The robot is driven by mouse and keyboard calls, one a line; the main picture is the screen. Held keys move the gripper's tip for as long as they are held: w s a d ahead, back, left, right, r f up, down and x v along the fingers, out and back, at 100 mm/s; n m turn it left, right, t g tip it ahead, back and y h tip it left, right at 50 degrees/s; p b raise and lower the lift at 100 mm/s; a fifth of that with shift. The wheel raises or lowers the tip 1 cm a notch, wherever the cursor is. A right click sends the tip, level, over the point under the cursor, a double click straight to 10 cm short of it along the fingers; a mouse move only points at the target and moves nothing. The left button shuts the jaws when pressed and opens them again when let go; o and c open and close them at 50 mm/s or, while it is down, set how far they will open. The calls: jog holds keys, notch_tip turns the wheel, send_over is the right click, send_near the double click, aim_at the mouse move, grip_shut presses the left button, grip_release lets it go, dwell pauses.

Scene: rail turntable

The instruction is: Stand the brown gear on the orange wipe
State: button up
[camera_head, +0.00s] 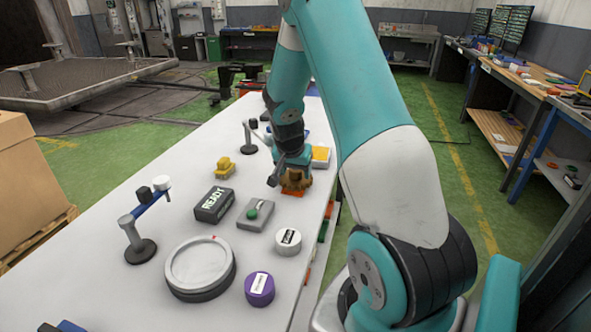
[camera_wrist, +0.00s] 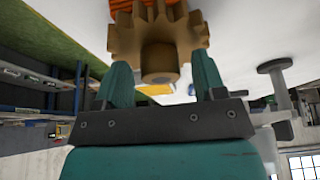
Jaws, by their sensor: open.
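The brown gear (camera_head: 296,179) stands at the right side of the white table, over the orange wipe (camera_head: 289,192). The wrist view looks upside down; there the gear (camera_wrist: 158,42) shows its teeth and round hub, with the ribbed orange wipe (camera_wrist: 160,4) on its table side. They appear to touch, but the contact is partly hidden. My gripper (camera_wrist: 163,82) is open, its teal fingers apart on either side of the hub. I see no clear finger contact. In the head view my arm partly covers the gripper and gear.
Nearer on the table (camera_head: 110,290) are a READY block (camera_head: 214,204), a grey button box (camera_head: 257,211), a white puck (camera_head: 288,240), a purple puck (camera_head: 260,288) and a round grey disc (camera_head: 200,265). A yellow piece (camera_head: 224,167) and a stand (camera_head: 140,240) are left. A yellow-topped tray (camera_head: 320,156) is behind the gear.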

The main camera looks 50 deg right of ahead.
jog(key=shift+r, duration=0.25)
jog(key=v, duration=1.2)
jog(key=a+r+n+t+y, duration=0.1)
jog(key=a+n, duration=0.2)
jog(key=a, duration=0.4)
jog(key=a+r+n+y, duration=0.1)
jog(key=a+n+y, duration=0.1)
jog(key=a, duration=0.5)
jog(key=s+a+r+n+g+y, duration=0.1)
jog(key=s+a+r+n+y, duration=0.1)
jog(key=s+a+n, duration=0.5)
jog(key=s+a+r+n+g+y, duration=0.1)
jog(key=s+a+n, duration=0.7)
jog(key=a, duration=0.8)
jog(key=s+r+y, duration=0.1)
jog(key=s+y, duration=0.1)
jog(key=s, duration=0.1)
jog(key=shift+s+a+n+g+b, duration=0.15)
jog(key=shift+s+n+g+b, duration=0.15)
jog(key=shift+s, duration=0.1)
